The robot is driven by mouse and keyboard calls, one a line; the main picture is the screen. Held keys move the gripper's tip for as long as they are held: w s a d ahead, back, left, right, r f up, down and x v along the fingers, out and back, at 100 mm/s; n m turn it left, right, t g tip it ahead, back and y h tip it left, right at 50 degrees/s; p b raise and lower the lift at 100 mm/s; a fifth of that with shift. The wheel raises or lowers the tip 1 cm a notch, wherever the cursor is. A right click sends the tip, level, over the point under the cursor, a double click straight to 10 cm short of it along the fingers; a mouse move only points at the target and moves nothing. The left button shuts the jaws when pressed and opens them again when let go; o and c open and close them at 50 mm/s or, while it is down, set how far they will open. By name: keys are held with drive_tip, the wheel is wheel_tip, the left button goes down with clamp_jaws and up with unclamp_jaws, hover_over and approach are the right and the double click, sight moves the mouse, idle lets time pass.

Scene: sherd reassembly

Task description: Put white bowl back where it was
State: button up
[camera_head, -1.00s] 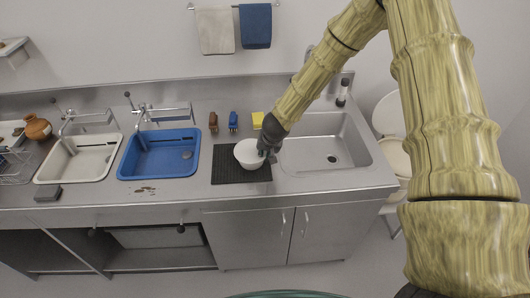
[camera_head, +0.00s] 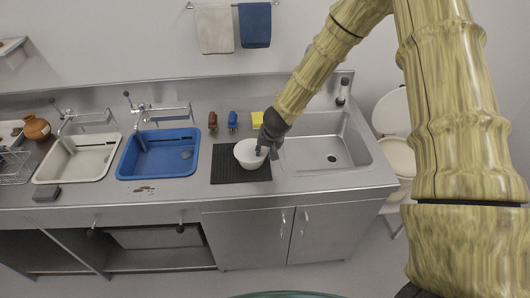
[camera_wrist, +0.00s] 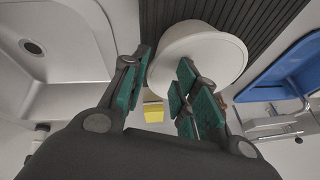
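The white bowl (camera_head: 247,155) sits upright on the black ribbed mat (camera_head: 226,174) on the counter. My gripper (camera_head: 268,152) is at the bowl's right rim, with its fingers spread. In the wrist view the green-padded fingers of my gripper (camera_wrist: 160,88) stand apart, with the edge of the white bowl (camera_wrist: 212,52) between them. The finger on the right overlaps the bowl in the picture. Whether any finger touches the wall, I cannot tell. The black mat (camera_wrist: 262,18) shows beyond the bowl.
A steel sink (camera_head: 330,160) lies right of the mat and a blue basin (camera_head: 150,167) left of it. A brown sponge (camera_head: 212,121), a blue one (camera_head: 232,120) and a yellow one (camera_head: 257,119) stand behind. A white basin (camera_head: 80,166) and brown jug (camera_head: 37,127) are further left.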

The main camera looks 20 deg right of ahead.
drive_tip(key=b+v, duration=0.1)
drive_tip(key=v, duration=0.8)
idle(0.4)
